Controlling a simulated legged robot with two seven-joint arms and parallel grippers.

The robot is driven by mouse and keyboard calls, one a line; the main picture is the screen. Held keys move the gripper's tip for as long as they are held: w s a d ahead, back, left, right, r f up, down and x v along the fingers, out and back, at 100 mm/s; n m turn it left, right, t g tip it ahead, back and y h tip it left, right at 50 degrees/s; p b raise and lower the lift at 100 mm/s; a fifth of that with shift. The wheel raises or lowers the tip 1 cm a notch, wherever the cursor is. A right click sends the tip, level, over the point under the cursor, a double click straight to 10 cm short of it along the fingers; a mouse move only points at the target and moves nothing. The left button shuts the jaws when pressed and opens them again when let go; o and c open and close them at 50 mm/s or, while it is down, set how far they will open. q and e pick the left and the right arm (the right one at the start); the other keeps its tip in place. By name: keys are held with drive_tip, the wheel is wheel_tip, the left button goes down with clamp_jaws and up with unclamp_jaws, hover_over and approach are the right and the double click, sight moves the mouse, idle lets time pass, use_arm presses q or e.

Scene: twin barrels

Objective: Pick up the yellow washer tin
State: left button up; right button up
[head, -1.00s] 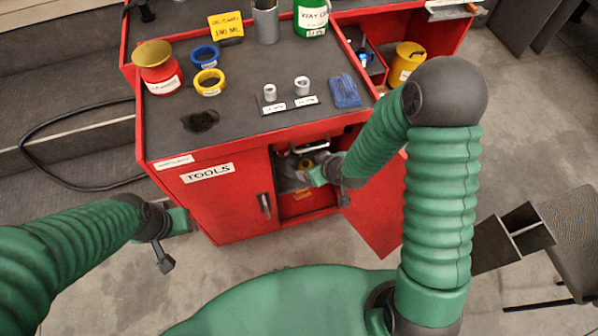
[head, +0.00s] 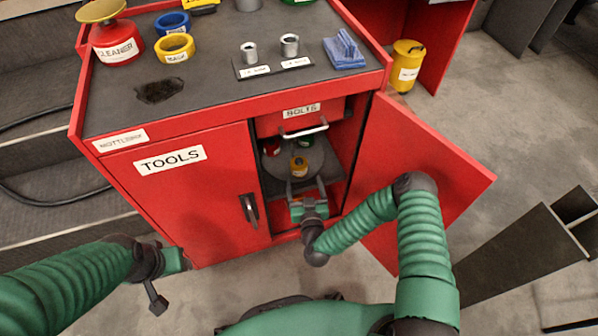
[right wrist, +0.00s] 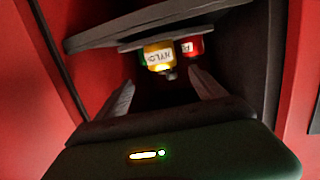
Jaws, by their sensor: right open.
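The yellow washer tin (head: 299,166) stands on a grey round tray (head: 316,160) inside the open cabinet, with a red tin (head: 272,147) and a green tin (head: 306,141) behind it. My right gripper (head: 306,187) is open and empty at the cabinet opening, pointing in, just short of the yellow tin. In the right wrist view, the yellow tin (right wrist: 158,56), with a partly readable label, shows beyond and between the open fingers (right wrist: 164,85); the red tin (right wrist: 190,46) is beside it. My left gripper (head: 172,261) is low at the left, its fingers not clear.
A drawer marked BOLTS (head: 302,118) with a bar handle hangs above the tray. The worktop (head: 210,85) carries rings, sockets and a cleaner can (head: 117,42).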

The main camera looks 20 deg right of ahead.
sight(299, 165)
drive_tip(key=b+x, duration=0.1)
drive_tip(key=x, duration=0.3)
drive_tip(key=shift+w+d+f, duration=0.1)
drive_tip(key=shift+w+f, duration=0.1)
drive_tip(key=shift+w, duration=0.15)
drive_tip(key=b+x, duration=0.3)
drive_tip(key=f+b+x, duration=0.1)
drive_tip(key=x, duration=0.1)
drive_tip(key=shift+a+b, duration=0.25)
drive_tip(key=shift+b, duration=0.05)
drive_tip(key=shift+w+r, duration=0.15)
drive_tip(key=shift+r, duration=0.05)
use_arm(q)
drive_tip(key=s+x, duration=0.1)
drive_tip(key=x, duration=0.5)
drive_tip(key=shift+s+f, duration=0.15)
drive_tip(key=shift+f, duration=0.1)
use_arm(e)
drive_tip(key=shift+r, duration=0.1)
drive_tip(key=c, duration=1.7)
